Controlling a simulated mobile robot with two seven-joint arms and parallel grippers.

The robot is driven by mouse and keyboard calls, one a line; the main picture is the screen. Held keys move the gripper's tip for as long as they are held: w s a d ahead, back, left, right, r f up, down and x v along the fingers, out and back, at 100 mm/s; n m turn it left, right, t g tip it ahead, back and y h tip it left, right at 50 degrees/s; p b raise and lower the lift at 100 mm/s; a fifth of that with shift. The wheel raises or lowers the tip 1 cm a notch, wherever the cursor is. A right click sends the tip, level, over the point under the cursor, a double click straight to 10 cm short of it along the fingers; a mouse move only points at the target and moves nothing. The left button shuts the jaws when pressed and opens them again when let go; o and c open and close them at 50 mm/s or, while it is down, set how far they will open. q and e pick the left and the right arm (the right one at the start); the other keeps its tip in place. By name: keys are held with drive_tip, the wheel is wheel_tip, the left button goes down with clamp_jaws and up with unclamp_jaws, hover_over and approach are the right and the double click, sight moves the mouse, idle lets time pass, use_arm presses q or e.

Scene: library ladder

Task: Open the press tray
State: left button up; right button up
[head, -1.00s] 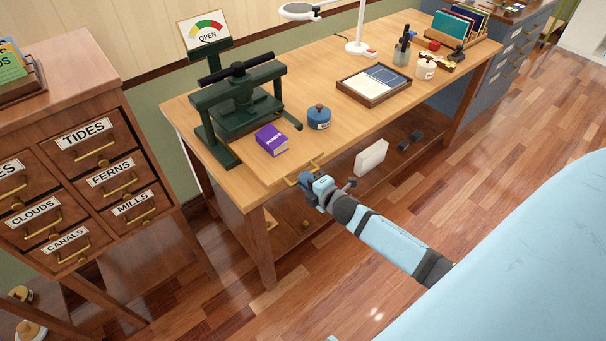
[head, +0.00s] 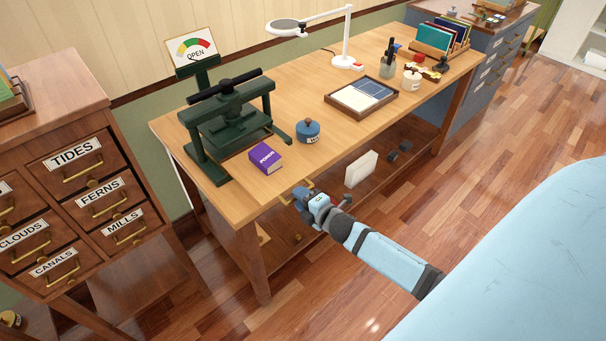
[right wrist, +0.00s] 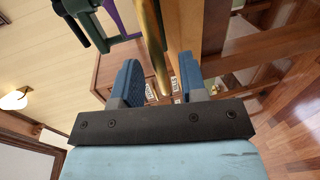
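A brass handle (head: 287,199) shows at the desk's front edge, below the purple book; the tray itself is hard to tell from the desk top. My right gripper (head: 300,195) is at this handle and partly covers it. In the right wrist view, the brass bar (right wrist: 158,55) runs between the two blue fingers (right wrist: 160,82). The fingers are apart, with a visible gap beside the bar. My left gripper is in neither current view.
A purple book (head: 265,157) and a blue lidded pot (head: 308,132) stand near the press. A divided tray (head: 361,98), a lamp (head: 345,45) and a white jar (head: 412,79) are further right. A labelled drawer cabinet (head: 95,180) stands left. The floor in front is clear.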

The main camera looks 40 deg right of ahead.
drive_tip(key=v, duration=1.3)
drive_tip(key=shift+s+b, duration=0.3)
drive_tip(key=shift+s, duration=0.1)
drive_tip(key=shift+r, duration=0.15)
